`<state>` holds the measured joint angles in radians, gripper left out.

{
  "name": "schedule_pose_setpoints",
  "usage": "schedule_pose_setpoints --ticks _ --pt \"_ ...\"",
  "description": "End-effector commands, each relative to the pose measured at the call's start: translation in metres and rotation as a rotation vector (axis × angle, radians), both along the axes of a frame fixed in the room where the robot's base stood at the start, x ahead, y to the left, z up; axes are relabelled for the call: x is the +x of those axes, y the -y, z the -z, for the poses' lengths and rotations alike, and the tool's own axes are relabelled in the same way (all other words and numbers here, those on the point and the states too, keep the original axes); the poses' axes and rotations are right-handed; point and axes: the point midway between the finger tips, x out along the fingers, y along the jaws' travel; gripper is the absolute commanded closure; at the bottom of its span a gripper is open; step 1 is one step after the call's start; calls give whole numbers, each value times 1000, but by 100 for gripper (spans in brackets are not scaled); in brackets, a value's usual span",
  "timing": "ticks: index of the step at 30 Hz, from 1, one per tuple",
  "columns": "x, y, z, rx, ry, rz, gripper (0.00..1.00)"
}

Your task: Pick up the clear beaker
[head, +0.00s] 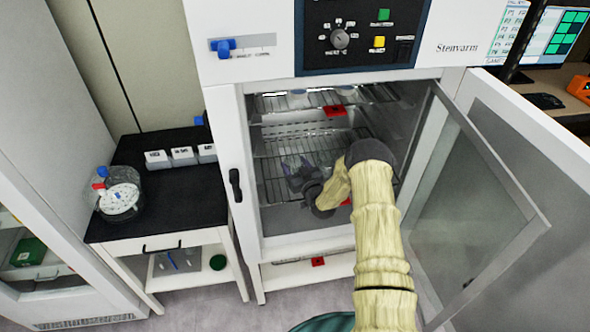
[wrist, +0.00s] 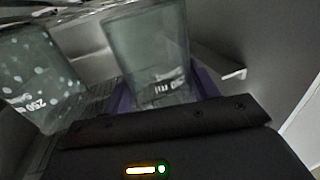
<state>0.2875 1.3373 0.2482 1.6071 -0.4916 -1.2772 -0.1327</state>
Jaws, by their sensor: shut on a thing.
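The clear beaker (wrist: 148,55) stands between the purple fingers of my gripper (wrist: 165,88) in the wrist view, with dark print on its lower wall. My gripper is shut on it. A second beaker (wrist: 38,75), with white spots and a 250 mark, is just left of it and looks tilted in this view. In the head view my gripper (head: 297,172) reaches through the open door into the cabinet, at the wire shelf. My arm and wrist hide much there, and I cannot make out the beakers clearly.
The cabinet's glass door (head: 465,200) stands open to the right, close beside my arm. Wire shelves (head: 275,145) cross the chamber (head: 285,220). A black-topped side table (head: 165,200) at left holds a round clear vessel (head: 120,195) and several white blocks (head: 182,156).

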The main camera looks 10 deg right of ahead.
Motion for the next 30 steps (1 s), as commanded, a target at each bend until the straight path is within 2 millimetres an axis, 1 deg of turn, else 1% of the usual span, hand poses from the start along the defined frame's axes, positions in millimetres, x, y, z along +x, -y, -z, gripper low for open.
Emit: schedule_pose_setpoints --ticks 12,15,18,21,30 --pt "0 0 -64 -2 6 0 65" --pt "0 0 -76 -1 4 0 65" --pt "0 0 -84 0 3 0 65" --pt "0 0 -87 0 1 0 65" --pt "0 0 -88 0 1 0 65"
